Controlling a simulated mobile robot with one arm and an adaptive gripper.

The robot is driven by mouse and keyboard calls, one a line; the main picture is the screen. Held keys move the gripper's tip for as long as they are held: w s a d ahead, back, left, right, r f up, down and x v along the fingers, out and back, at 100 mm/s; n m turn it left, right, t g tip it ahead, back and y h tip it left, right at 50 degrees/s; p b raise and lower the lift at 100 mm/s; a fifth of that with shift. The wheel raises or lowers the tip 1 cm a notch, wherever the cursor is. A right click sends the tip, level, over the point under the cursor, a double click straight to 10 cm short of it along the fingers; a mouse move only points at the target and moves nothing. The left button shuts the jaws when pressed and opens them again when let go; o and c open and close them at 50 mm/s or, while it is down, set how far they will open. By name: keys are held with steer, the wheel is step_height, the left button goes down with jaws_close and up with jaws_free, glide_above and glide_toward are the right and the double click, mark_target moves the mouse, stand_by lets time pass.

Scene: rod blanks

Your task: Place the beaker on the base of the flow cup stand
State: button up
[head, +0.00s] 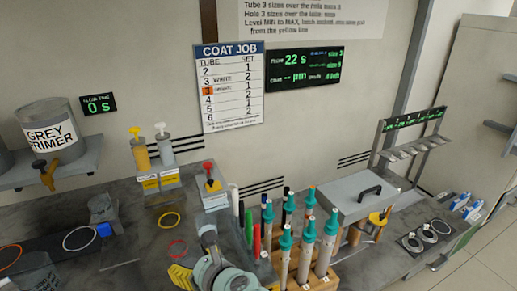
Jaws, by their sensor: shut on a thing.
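My arm comes in at the bottom middle, and my gripper (182,277) shows only in part at the bottom edge, with yellow parts. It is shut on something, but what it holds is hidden. A grey translucent vessel with faint markings (38,277) stands at the bottom left, cut by the frame edge; I cannot tell if it is the beaker. A small grey piece of equipment (102,208) with a blue block (104,230) stands on the left of the bench. It may be the flow cup stand, but its base is not clear.
The grey primer tank (48,135) with a tap sits on a left shelf. A wooden rack of teal-topped rods (322,274) stands right of my arm. A lidded grey box (348,195) is behind it.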

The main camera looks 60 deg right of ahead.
steer(key=shift+a+r, duration=0.1)
steer(key=shift+r, duration=0.15)
steer(key=w+a+r+n+y+p, duration=0.3)
steer(key=w+a+r+n+y, duration=0.4)
steer(key=w+r, duration=0.55)
steer(key=w+a+r+n+g+y+p, duration=0.1)
steer(key=w+a+r+n+g+y, duration=0.3)
steer(key=a, duration=0.6)
steer(key=w+a+r+n+g+y+p, duration=0.2)
steer(key=w+a+r, duration=0.35)
steer(key=a, duration=0.35)
steer(key=shift+m+t, duration=0.3)
steer(key=shift+t, duration=0.3)
steer(key=r+p, duration=1)
steer(key=p, duration=0.2)
steer(key=r+p, duration=1.1)
steer(key=p, duration=0.2)
steer(key=r+p, duration=1.1)
steer(key=p, duration=0.1)
steer(key=shift+s+d+r, duration=0.15)
steer(key=shift+s+d, duration=0.1)
steer(key=shift+s+a+r+g, duration=0.1)
steer(key=shift+a+g, duration=0.05)
steer(key=shift+g, duration=0.15)
steer(key=shift+c, duration=0.2)
